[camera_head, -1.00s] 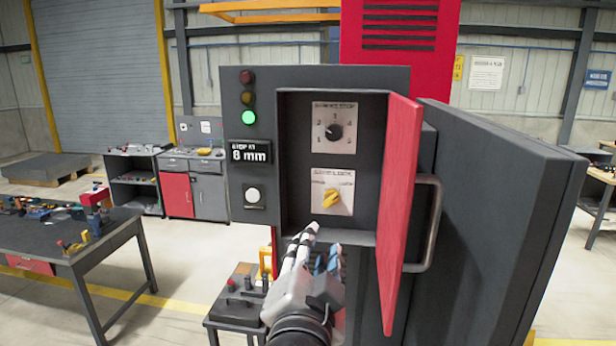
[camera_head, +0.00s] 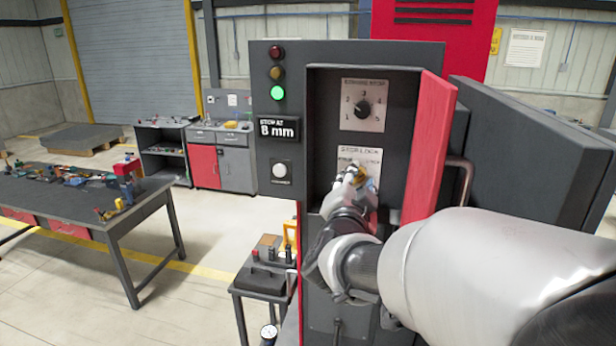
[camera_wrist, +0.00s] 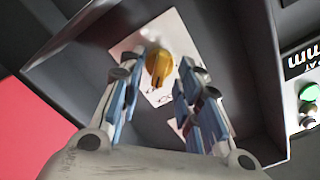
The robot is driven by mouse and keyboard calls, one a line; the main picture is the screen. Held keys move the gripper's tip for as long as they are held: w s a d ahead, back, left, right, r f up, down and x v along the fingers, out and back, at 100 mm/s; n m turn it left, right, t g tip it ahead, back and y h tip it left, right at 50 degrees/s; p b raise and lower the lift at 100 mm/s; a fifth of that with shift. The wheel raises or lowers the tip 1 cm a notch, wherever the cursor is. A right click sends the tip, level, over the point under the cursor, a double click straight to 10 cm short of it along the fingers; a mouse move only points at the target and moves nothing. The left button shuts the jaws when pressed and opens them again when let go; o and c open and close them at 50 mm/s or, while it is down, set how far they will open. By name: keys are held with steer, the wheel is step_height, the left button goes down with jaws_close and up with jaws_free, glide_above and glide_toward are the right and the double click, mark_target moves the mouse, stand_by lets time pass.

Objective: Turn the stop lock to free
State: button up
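The stop lock is a yellow knob (camera_wrist: 158,66) on a white plate (camera_wrist: 180,40) inside the recess of the grey cabinet. In the head view my gripper (camera_head: 352,172) is at this lower plate (camera_head: 372,156) and hides most of the knob. In the wrist view my gripper (camera_wrist: 155,82) has its two fingers apart, one on each side of the knob. Whether the fingers touch the knob cannot be told. The plate's small lettering is blurred, so the knob's setting is not readable.
A black dial (camera_head: 362,108) sits above the lock. The red door (camera_head: 428,145) stands open on the right of the recess. A display (camera_head: 279,129) reads 8 mm, with a lit green lamp (camera_head: 277,93) above it. A small table (camera_head: 262,278) stands lower left.

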steer(key=shift+w+d, duration=0.25)
steer(key=shift+w, duration=0.3)
steer(key=shift+c, duration=0.4)
steer(key=c, duration=0.6)
